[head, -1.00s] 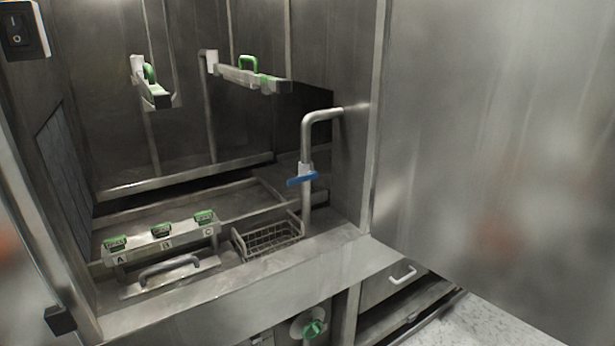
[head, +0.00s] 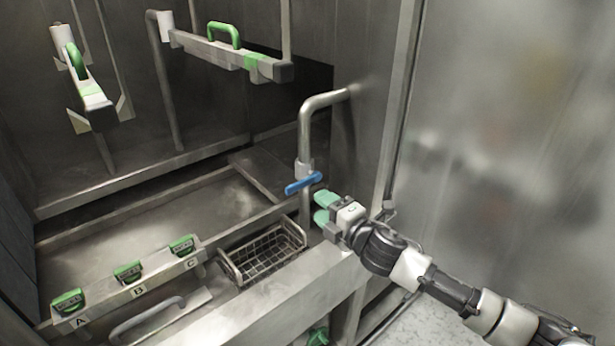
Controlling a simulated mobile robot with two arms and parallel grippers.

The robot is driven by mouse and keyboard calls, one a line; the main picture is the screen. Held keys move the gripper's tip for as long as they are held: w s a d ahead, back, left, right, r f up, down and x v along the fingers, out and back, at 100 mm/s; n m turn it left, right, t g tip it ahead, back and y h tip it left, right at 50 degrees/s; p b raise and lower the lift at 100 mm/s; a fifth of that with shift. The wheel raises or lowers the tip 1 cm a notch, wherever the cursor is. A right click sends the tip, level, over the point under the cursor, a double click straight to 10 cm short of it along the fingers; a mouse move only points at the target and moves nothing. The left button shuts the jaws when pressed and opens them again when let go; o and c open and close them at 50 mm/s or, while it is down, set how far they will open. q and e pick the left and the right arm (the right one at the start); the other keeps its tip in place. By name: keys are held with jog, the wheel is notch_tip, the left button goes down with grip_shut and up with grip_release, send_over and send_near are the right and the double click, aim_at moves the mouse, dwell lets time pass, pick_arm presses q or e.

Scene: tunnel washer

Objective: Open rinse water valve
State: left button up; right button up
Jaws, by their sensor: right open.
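The blue valve handle (head: 303,183) sits on the vertical metal water pipe (head: 305,138) at the right inside wall of the washer. The handle lies crosswise to the pipe, tilted a little up to the right. My right gripper (head: 322,207) is open, with green fingertips, just below and to the right of the handle. It looks close to the handle's right end, but I cannot tell whether they touch. Nothing shows between its fingers.
A wire basket (head: 262,254) sits below the pipe. Green clips marked A, B and C stand on a rail (head: 135,277) at lower left, near a curved handle (head: 147,314). Spray arms (head: 218,50) with green handles hang above. A large metal panel (head: 510,130) fills the right.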

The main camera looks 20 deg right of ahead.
aim_at(297, 189)
jog(key=x, duration=0.1)
jog(key=p+x, duration=0.1)
jog(key=x, duration=0.1)
jog(key=p+x, duration=0.1)
jog(key=shift+w+a+r, duration=0.3)
jog(key=shift+r, duration=0.1)
jog(key=x, duration=0.4)
jog(key=shift+w+f+p, duration=0.1)
jog(key=shift+f+p, duration=0.2)
jog(key=shift+f, duration=0.05)
jog(key=shift+w+a, duration=0.15)
jog(key=shift+w, duration=0.3)
pick_arm(q)
jog(key=r, duration=0.3)
jog(key=shift+s+d, duration=0.1)
jog(key=shift+s, duration=0.3)
jog(key=shift+s, duration=0.1)
pick_arm(e)
jog(key=shift+c, duration=0.5)
pick_arm(q)
jog(key=shift+s, duration=0.2)
pick_arm(e)
grip_shut()
